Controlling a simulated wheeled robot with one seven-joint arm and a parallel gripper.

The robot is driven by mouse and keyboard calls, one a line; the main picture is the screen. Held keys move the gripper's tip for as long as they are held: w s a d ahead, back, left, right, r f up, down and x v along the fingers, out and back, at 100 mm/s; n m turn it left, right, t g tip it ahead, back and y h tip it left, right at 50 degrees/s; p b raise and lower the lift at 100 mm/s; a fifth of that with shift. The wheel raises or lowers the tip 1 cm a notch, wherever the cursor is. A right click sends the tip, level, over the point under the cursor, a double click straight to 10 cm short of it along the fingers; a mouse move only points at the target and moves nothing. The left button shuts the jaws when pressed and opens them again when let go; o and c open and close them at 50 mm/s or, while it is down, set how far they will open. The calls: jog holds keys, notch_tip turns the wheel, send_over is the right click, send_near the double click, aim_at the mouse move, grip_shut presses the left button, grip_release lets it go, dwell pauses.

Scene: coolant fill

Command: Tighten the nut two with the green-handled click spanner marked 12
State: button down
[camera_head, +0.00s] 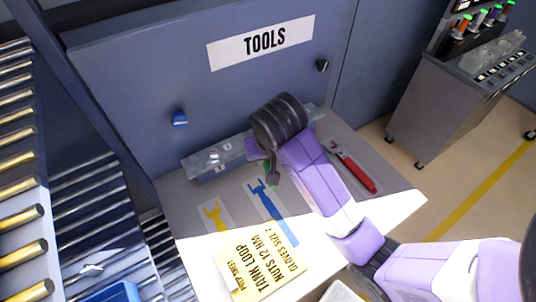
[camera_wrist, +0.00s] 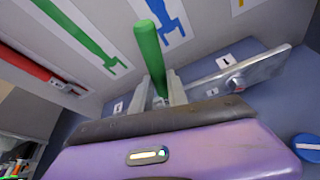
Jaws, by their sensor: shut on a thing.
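The green-handled click spanner shows in the wrist view, its green handle (camera_wrist: 150,50) sticking out from between my fingers. My gripper (camera_wrist: 166,92) is shut on it. In the head view my gripper (camera_head: 271,174) is over the back of the tool bench, and only a little green shows beside it. The spanner's head and its mark are hidden. A painted green spanner outline (camera_wrist: 82,32) on the bench is bare. I cannot make out nut two. A grey metal bar (camera_head: 213,158) with small fittings and labels lies along the bench's back edge; one label reads 1 in the wrist view (camera_wrist: 224,60).
A red-handled spanner (camera_head: 355,170) lies on the bench (camera_head: 400,199). Yellow (camera_head: 215,217) and blue (camera_head: 272,212) outlines are at left. A yellow sheet (camera_head: 262,262) reads "NUTS 12 NM". A TOOLS sign (camera_head: 262,42) is on the panel behind. A cart (camera_head: 440,105) stands right, roller conveyors (camera_head: 85,190) left.

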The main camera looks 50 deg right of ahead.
jog(key=shift+w+a+m+p, duration=0.3)
jog(key=shift+a+m+p, duration=0.2)
jog(key=shift+p, duration=0.45)
jog(key=shift+w+a+m+g+h, duration=0.3)
jog(key=shift+w+a+m+h, duration=0.15)
jog(key=shift+m, duration=0.25)
jog(key=shift+w+a, duration=0.1)
dwell(0.4)
jog(key=shift+s+d, duration=0.25)
jog(key=shift+d, duration=0.05)
dwell(0.3)
